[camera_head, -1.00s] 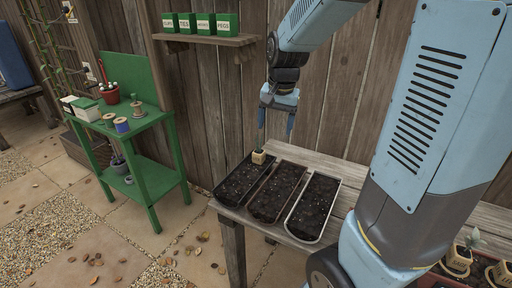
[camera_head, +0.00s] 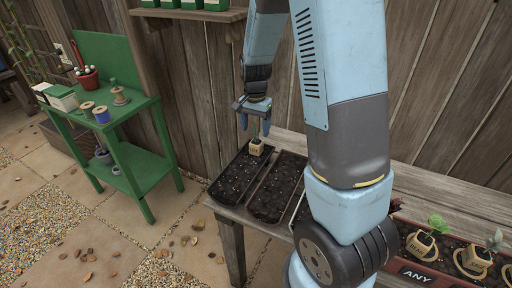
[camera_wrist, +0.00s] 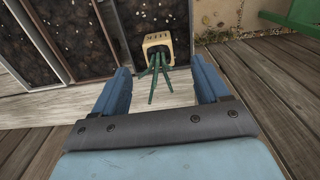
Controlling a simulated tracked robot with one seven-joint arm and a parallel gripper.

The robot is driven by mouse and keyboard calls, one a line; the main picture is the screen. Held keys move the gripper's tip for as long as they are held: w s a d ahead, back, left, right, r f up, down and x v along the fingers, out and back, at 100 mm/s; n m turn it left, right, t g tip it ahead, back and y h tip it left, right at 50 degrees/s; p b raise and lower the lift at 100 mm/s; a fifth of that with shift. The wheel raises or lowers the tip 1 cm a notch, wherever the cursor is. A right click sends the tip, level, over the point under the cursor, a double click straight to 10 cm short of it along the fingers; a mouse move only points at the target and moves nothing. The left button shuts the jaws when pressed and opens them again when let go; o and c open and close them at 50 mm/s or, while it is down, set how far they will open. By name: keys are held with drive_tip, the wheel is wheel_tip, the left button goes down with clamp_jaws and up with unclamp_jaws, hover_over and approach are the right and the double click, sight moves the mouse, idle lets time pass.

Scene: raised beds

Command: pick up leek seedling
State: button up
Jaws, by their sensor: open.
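The leek seedling (camera_head: 256,147) is a small tan block with thin green leaves. It sits at the far end of the left dark soil tray (camera_head: 212,184) on the wooden bench. In the wrist view the seedling's block (camera_wrist: 157,43) lies just beyond the fingertips, and its green leaves reach back between the fingers. My gripper (camera_head: 254,120) is open, just above the seedling in the head view. In the wrist view its two blue fingers (camera_wrist: 160,74) stand either side of the leaves, with a gap on each side.
A second soil tray (camera_head: 274,190) lies beside it; a third is mostly hidden by my arm. A green stand (camera_head: 130,128) with spools and a pot is at left. The plank wall (camera_head: 205,80) rises close behind.

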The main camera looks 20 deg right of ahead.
sight(256, 141)
drive_tip(key=shift+d+f, duration=0.2)
drive_tip(key=shift+f, duration=3.7)
drive_tip(key=shift+w, duration=0.1)
drive_tip(key=c, duration=1.1)
